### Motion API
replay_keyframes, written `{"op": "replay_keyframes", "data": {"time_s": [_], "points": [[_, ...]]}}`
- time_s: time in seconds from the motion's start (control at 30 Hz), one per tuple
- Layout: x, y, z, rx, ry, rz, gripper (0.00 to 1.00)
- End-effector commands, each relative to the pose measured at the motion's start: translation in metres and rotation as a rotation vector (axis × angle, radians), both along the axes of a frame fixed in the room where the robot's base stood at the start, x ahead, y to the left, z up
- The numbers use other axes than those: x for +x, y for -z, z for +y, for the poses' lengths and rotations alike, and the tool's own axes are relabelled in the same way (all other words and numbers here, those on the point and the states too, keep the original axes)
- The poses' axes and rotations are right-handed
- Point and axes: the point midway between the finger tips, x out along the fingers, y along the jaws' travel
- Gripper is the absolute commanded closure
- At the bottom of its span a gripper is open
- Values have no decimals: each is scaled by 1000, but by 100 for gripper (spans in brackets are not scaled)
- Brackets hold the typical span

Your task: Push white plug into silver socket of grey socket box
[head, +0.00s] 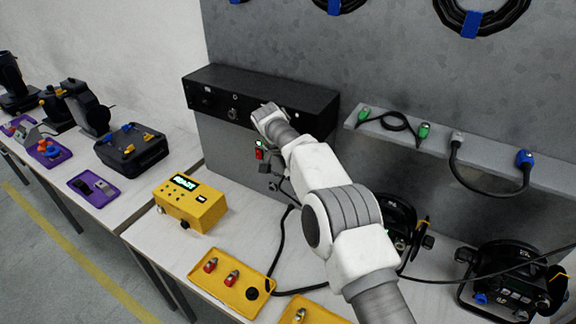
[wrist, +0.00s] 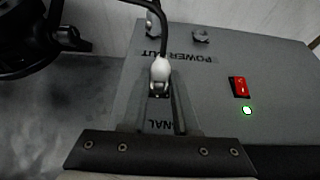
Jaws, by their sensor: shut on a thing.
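In the wrist view, my gripper (wrist: 160,90) is shut on the white plug (wrist: 160,69), whose black cable leads up and away. The plug is in front of the grey socket box (wrist: 125,85), near the upside-down POWER OUT lettering. Its far end is hidden, so I cannot tell whether it touches a socket. A small round fitting (wrist: 200,36), possibly a socket, shows on the box to the right of the plug.
A red switch (wrist: 239,87) and a lit green lamp (wrist: 247,111) are on the box face. A black unit (head: 220,92) stands above it. A yellow meter box (head: 190,205) and a yellow tray (head: 222,268) with red connectors are on the bench. Black cable runs across the bench.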

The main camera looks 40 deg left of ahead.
Motion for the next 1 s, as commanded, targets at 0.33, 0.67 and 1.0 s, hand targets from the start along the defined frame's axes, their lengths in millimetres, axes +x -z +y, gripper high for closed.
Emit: {"op": "replay_keyframes", "data": {"time_s": [0.33, 0.67, 1.0], "points": [[3, 0, 0, 0, 0, 0, 100], [3, 0, 0, 0, 0, 0, 36], [2, -3, 0, 0, -1, 0, 36]]}}
